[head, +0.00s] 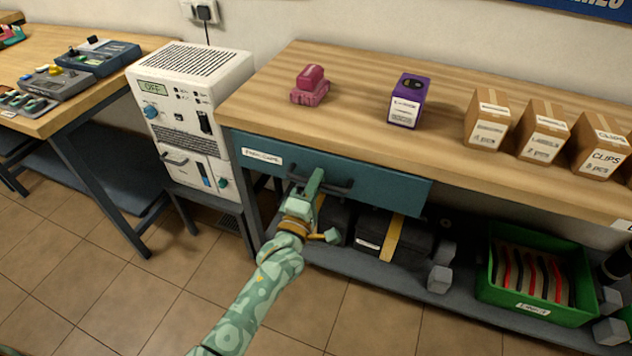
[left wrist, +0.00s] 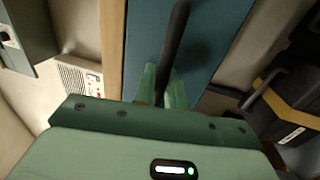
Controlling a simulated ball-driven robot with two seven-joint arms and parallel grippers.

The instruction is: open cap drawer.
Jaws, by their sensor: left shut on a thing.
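The cap drawer (head: 385,187) has a blue-green front with a white label at its left end, under the wooden bench top. Its front also fills the middle of the left wrist view (left wrist: 215,45). The dark bar handle (head: 338,187) runs across the drawer front; in the left wrist view the handle (left wrist: 176,40) stands between the two green fingers. My left gripper (head: 312,190) is shut on the handle, and it also shows in the left wrist view (left wrist: 163,88). I cannot tell whether the drawer front stands out from the bench. My right gripper is not in view.
On the bench top (head: 350,130) stand a pink object (head: 311,86), a purple box (head: 407,100) and several cardboard boxes (head: 487,120). Below are a dark case with a yellow strap (head: 393,236) and a green crate (head: 540,308). A white power unit (head: 190,100) stands left of the drawer.

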